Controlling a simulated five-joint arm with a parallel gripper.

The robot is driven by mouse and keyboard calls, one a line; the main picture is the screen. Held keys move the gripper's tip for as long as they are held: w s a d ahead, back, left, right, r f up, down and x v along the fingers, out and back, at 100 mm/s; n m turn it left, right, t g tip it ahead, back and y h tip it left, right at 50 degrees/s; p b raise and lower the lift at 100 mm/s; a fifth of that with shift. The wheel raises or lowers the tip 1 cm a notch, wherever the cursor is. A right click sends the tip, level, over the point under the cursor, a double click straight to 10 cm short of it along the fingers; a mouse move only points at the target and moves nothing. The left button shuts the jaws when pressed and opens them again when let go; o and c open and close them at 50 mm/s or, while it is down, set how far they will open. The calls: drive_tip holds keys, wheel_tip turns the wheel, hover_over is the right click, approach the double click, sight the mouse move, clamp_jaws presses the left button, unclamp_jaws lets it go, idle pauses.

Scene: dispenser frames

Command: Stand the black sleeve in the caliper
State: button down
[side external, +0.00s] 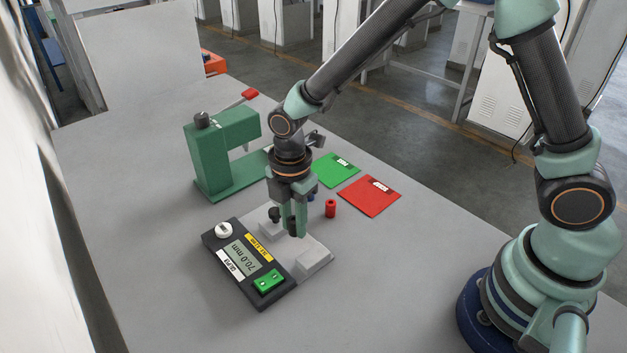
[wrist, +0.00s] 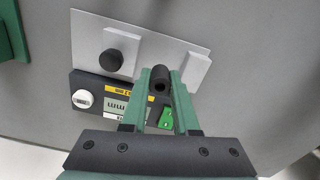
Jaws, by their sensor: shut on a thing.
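My gripper (side external: 295,224) points down over the caliper and is shut on the black sleeve (wrist: 160,78), whose open end faces the wrist camera between the green fingers. The sleeve looks roughly upright. The caliper has a pale grey base (side external: 318,249) with raised blocks, a black knob (wrist: 113,60) on one block, and a dark readout box (side external: 248,262) showing 70.0 mm. In the wrist view the sleeve appears between the two blocks. Its lower end is hidden, so I cannot tell whether it touches the base.
A red sleeve (side external: 330,208) stands just right of the caliper. A green mat (side external: 335,172) and a red mat (side external: 369,197) lie behind it. A green press (side external: 222,150) with a red-tipped lever stands back left. The table front left is clear.

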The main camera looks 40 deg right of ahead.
sight(295, 235)
drive_tip(key=shift+f, duration=1.85)
drive_tip(key=shift+f, duration=0.1)
drive_tip(key=c, duration=0.9)
unclamp_jaws()
drive_tip(key=shift+c, duration=0.2)
wheel_tip(295, 235, up, 12)
drive_tip(key=shift+r, duration=0.1)
drive_tip(key=s+d+r+m+t, duration=0.2)
drive_tip(key=s+d+r+m, duration=0.2)
drive_tip(key=d+r+m, duration=0.2)
drive_tip(key=s+d+r+m+t, duration=0.3)
drive_tip(key=d+r+m, duration=0.3)
drive_tip(key=d+m, duration=0.4)
drive_tip(key=shift+s+m+t, duration=0.3)
drive_tip(key=shift+s+m, duration=0.45)
drive_tip(key=shift+m, duration=1.35)
